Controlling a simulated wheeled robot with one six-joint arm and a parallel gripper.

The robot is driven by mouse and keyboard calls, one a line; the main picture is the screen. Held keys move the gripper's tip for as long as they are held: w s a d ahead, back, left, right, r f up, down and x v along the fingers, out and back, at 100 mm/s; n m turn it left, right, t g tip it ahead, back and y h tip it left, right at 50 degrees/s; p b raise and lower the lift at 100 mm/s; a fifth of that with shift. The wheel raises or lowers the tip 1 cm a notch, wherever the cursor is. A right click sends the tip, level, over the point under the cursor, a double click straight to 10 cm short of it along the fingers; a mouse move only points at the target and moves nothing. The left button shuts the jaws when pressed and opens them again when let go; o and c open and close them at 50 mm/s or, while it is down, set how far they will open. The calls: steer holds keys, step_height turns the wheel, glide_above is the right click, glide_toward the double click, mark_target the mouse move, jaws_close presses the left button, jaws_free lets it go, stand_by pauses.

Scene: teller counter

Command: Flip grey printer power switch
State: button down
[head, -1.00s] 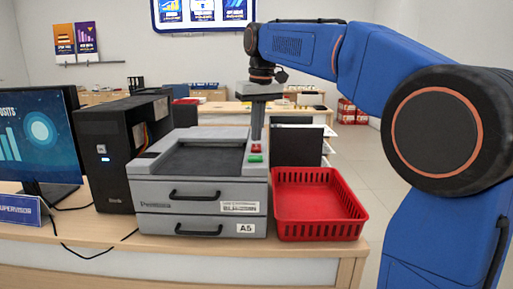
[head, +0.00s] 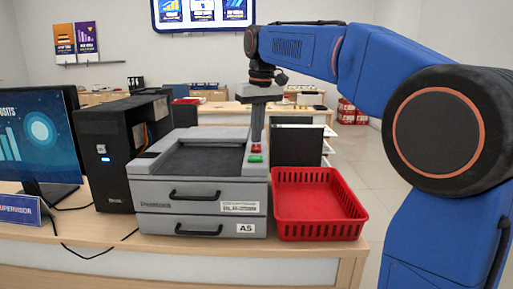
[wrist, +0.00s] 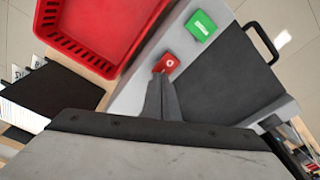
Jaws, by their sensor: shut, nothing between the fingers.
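The grey printer (head: 203,193) stands on the counter, with two black-handled drawers at its front and a dark recessed top. It also shows in the wrist view (wrist: 128,95). A red rocker switch (head: 256,148) sits on its right top strip, with a green one (head: 255,158) in front of it. In the wrist view the red switch (wrist: 168,64) is just beyond my fingertips and the green switch (wrist: 202,25) is farther up. My gripper (head: 257,140) points down, shut and empty, its tips at the red switch's edge. I cannot tell whether they touch it.
A red basket (head: 318,230) stands close against the printer's right side. A black computer tower (head: 118,160) and a monitor (head: 40,140) stand to the left, with loose cables on the counter. A black upright object (head: 297,145) stands behind the basket.

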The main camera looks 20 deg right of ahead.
mark_target(257, 145)
steer(key=shift+f, duration=0.45)
stand_by(0.3)
step_height(257, 145, up, 7)
stand_by(1.0)
